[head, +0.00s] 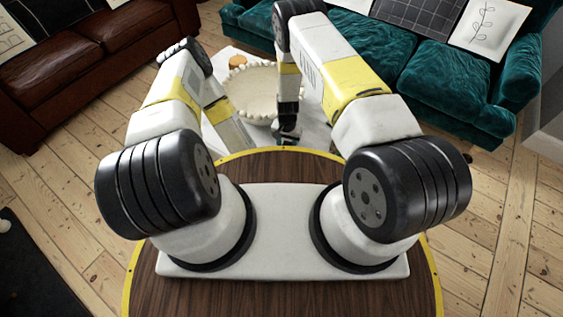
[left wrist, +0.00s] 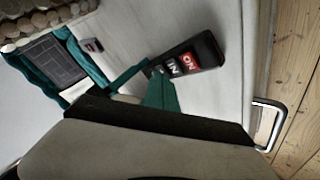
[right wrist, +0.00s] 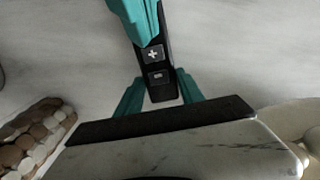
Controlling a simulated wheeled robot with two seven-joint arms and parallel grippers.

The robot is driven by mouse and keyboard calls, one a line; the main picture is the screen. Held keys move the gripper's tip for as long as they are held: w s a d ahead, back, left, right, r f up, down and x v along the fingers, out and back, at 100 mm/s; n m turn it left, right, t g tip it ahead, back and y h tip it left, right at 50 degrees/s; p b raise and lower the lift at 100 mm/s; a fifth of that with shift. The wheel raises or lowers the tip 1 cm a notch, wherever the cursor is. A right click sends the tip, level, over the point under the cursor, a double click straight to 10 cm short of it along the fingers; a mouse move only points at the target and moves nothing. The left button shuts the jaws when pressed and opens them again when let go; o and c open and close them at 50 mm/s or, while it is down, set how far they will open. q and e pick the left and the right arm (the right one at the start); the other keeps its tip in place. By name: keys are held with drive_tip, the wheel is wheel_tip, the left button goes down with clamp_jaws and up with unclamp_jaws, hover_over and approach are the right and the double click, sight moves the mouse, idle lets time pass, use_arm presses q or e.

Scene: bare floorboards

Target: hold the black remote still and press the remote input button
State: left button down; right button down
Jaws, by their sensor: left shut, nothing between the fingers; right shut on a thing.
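The black remote (left wrist: 208,48) shows in the left wrist view with a red ON button (left wrist: 190,62) and an IN button (left wrist: 172,67). Its other end (right wrist: 166,94), with plus and minus buttons, is in the right wrist view. My right gripper (right wrist: 158,92) is shut on that end, a teal finger on each side. My left gripper (left wrist: 160,80) is shut and empty, its teal tips over the remote close beside IN. The tips also overlap the remote at the top of the right wrist view (right wrist: 138,25). I cannot tell whether they touch a button.
A white table (head: 222,62) lies under the grippers. A beaded bowl (head: 255,88) stands on it, close to my arms, with an orange-brown item (head: 237,63) behind. A teal sofa (head: 425,75) and a brown leather sofa (head: 85,50) stand beyond. Wooden floor is free at the right.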

use_arm(q)
drive_tip(key=shift+f, duration=0.1)
idle(0.4)
drive_tip(key=shift+f, duration=0.35)
drive_tip(key=shift+f, duration=0.4)
idle(0.6)
drive_tip(key=shift+r, duration=0.85)
drive_tip(key=shift+r, duration=0.1)
wheel_tip(320, 180, up, 5)
drive_tip(key=shift+f, duration=0.1)
idle(0.4)
idle(3.3)
